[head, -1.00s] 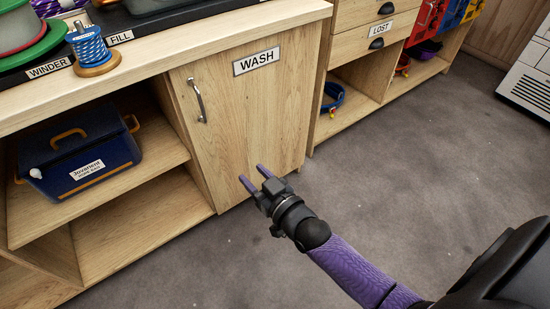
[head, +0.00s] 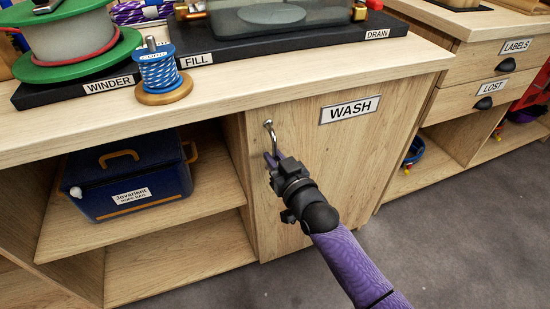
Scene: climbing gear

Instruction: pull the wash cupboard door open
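The wash cupboard door (head: 335,165) is a light wood panel with a WASH label (head: 350,109), and it looks shut. Its metal bar handle (head: 269,127) is upright near the door's upper left edge. My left gripper is out of view.
Left of the door are open shelves with a dark blue rope bag (head: 130,180). The counter (head: 300,75) above holds a blue-white cord spool (head: 159,70) and a black tray marked WINDER, FILL and DRAIN. Grey floor (head: 440,240) lies clear at the lower right.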

